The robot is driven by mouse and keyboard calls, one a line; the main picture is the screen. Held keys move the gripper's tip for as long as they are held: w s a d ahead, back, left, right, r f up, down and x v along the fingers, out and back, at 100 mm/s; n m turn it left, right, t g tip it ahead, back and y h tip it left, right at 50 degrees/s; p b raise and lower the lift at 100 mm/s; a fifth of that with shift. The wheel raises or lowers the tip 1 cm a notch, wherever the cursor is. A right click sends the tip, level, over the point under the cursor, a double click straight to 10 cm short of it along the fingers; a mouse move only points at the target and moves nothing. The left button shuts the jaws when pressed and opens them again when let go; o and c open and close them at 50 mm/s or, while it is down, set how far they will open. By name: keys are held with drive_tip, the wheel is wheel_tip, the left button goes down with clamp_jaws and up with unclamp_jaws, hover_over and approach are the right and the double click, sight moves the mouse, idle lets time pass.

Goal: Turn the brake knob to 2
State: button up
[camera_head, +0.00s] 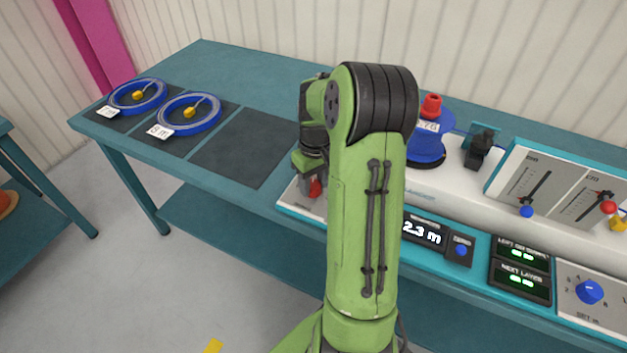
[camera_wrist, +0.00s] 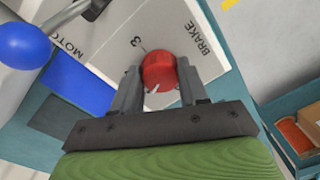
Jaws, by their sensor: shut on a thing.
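The red brake knob (camera_wrist: 160,70) sits on a pale panel (camera_wrist: 112,45) marked BRAKE in the wrist view. A digit 3 shows beside the knob. A white pointer mark shows on the knob's near side. The other digits are hidden. My gripper (camera_wrist: 160,82) is shut on the knob, one finger on each side. In the head view a red bit of the knob (camera_head: 315,188) shows at the left end of the machine, and my arm hides much of the panel there.
A blue ball-ended lever (camera_wrist: 24,45) stands close by on the left in the wrist view. A blue reel (camera_head: 428,145), slider panels (camera_head: 515,165) and a blue SET knob (camera_head: 589,291) lie to the right. Two cable coils (camera_head: 188,115) lie on the table's left.

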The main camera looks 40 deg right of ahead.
sight(315, 185)
drive_tip(key=m+p, duration=0.1)
drive_tip(key=m, duration=0.4)
drive_tip(key=m+p, duration=0.1)
drive_tip(key=m, duration=0.4)
drive_tip(key=shift+a, duration=0.1)
drive_tip(key=shift+m, duration=0.3)
idle(0.3)
drive_tip(key=o, duration=1.1)
drive_tip(key=shift+c, duration=0.2)
wheel_tip(315, 185, up, 16)
drive_tip(key=p, duration=0.5)
drive_tip(key=shift+s+f, duration=0.15)
drive_tip(key=shift+s, duration=0.1)
